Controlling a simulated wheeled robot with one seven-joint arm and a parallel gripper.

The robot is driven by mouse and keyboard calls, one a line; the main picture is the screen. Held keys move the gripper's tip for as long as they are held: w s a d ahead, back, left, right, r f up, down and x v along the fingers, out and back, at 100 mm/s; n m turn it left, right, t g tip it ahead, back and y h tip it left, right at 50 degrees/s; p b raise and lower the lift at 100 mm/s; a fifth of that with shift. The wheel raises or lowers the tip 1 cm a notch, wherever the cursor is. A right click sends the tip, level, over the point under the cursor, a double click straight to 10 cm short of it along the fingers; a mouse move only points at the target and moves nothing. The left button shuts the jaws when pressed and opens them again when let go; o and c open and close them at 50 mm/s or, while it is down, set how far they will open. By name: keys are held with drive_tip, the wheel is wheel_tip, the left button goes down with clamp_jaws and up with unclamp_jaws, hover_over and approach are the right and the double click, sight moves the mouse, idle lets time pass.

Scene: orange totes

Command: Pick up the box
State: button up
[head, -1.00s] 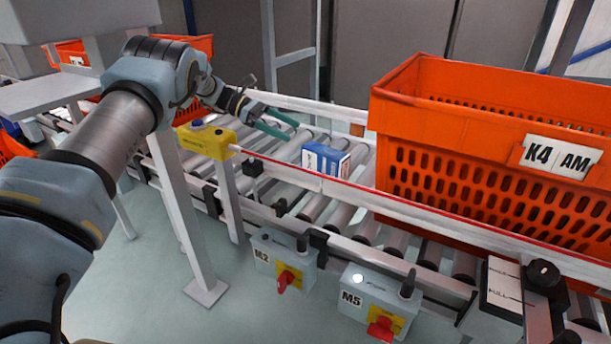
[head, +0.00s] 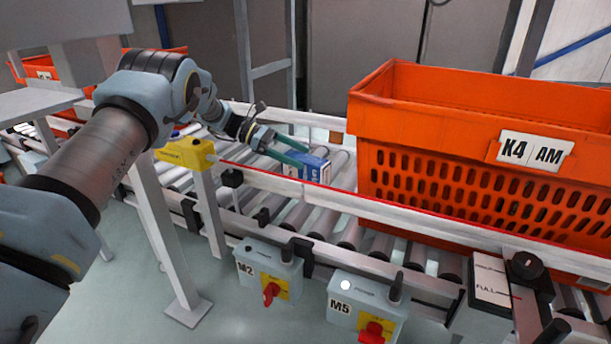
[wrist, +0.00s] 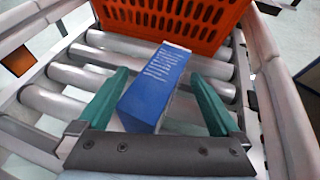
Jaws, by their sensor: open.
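A small blue and white box (head: 314,169) lies on the roller conveyor, left of the large orange tote. In the wrist view the box (wrist: 156,92) stands between the two green fingers of my gripper (wrist: 163,95), with a gap on both sides. My gripper (head: 296,151) is open and holds nothing. In the head view its fingers reach to the box and partly cover its left side. The lower near end of the box is close to the gripper's palm.
The orange tote (head: 470,95) labelled K4 AM stands on the conveyor just beyond the box. A rail (head: 330,196) with a red line runs along the near side. A yellow control box (head: 186,153) sits on a post below my arm. Rollers (wrist: 85,75) beside the box are bare.

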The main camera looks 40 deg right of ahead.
drive_tip(key=shift+s+d+f, duration=0.1)
drive_tip(key=shift+s+d, duration=0.05)
drive_tip(key=shift+s, duration=0.05)
clamp_jaws()
idle(0.7)
